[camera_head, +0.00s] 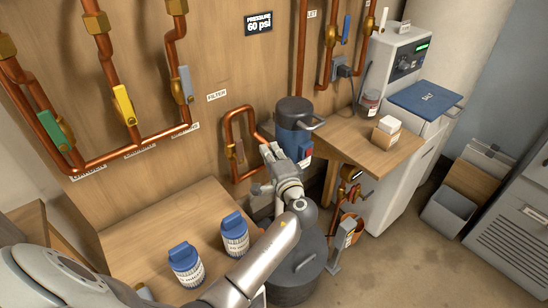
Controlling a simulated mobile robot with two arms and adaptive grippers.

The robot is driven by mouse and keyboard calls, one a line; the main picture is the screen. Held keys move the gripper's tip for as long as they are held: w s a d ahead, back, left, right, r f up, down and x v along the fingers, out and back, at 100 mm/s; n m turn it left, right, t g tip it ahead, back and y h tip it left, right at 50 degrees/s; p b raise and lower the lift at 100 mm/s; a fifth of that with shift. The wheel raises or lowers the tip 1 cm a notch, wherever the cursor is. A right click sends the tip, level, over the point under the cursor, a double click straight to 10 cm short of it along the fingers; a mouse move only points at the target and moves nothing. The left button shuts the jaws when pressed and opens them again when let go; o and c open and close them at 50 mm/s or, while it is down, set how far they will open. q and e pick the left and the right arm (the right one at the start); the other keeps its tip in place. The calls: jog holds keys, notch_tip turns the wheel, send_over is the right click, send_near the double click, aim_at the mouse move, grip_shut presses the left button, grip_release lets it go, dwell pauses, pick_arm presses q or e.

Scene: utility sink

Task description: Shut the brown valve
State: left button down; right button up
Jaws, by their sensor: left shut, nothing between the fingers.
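A small brownish valve handle (239,153) sits on the left leg of the copper pipe loop below the FILTER label. The handle runs roughly along the pipe. My left arm reaches up from the lower left. My left gripper (267,151) is shut and empty, just right of the pipe loop and in front of the blue and grey filter housing (294,114). A gap shows between the gripper and the brown handle. Part of the loop's right end is hidden behind the gripper. My right gripper is not in view.
Green (53,130), yellow (125,105) and grey (186,82) valve handles are on the left pipes. Two blue-lidded jars (235,235) stand on the wooden table (150,222). A dark lidded bucket (298,268) is below my arm. A wooden shelf (345,150) is to the right.

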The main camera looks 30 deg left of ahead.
aim_at(238, 150)
pick_arm(q)
jog(key=a+p, duration=0.1)
jog(key=a, duration=0.1)
jog(key=s+a+p, duration=0.1)
jog(key=a, duration=0.1)
jog(key=shift+s+a+f+p, duration=0.1)
jog(key=shift+a+p, duration=0.1)
jog(key=shift+p, duration=0.15)
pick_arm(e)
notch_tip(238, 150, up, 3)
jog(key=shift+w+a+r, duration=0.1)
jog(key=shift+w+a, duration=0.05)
